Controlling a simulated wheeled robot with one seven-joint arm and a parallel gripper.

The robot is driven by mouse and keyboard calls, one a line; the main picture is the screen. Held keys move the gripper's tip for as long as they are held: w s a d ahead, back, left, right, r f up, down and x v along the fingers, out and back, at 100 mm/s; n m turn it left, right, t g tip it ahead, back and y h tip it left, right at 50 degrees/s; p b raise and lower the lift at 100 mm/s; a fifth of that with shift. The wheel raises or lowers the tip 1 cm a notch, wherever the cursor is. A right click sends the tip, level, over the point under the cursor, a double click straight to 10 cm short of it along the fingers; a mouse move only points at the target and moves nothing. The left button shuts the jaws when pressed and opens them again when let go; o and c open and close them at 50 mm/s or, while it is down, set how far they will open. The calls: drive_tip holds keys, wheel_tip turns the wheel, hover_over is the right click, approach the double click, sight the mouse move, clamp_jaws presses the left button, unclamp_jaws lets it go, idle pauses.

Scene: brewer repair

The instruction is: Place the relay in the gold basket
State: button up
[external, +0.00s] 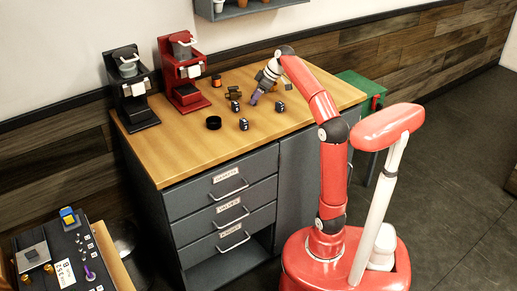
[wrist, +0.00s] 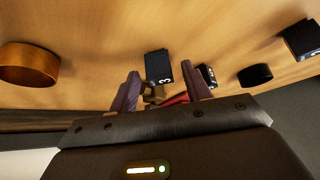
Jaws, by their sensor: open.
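My gripper (external: 256,97) is over the desk in the external view, its purple fingers pointing down. In the wrist view my gripper (wrist: 163,90) is open, and no object is clearly held. Several black blocks with white marks lie nearby; a block marked 3 (wrist: 158,66) shows just beyond the fingertips, with another block (wrist: 207,75) beside the right finger. I cannot tell which block is the relay. A round golden-brown container (wrist: 28,65) shows at the left of the wrist view and may be the gold basket. A small brown object (wrist: 154,95) shows partly between the fingers.
A black brewer (external: 130,85) and a red brewer (external: 184,72) stand at the desk's back left. A black round container (external: 213,122) sits near the front. A panel (external: 70,252) with a blue and yellow block (external: 68,217) is at lower left. The desk's right front (external: 325,95) is clear.

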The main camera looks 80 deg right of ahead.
drive_tip(key=shift+r, duration=0.3)
drive_tip(key=p+v, duration=0.2)
drive_tip(key=v, duration=0.9)
drive_tip(key=shift+o, duration=0.5)
drive_tip(key=shift+s+r, duration=0.25)
drive_tip(key=shift+r, duration=0.05)
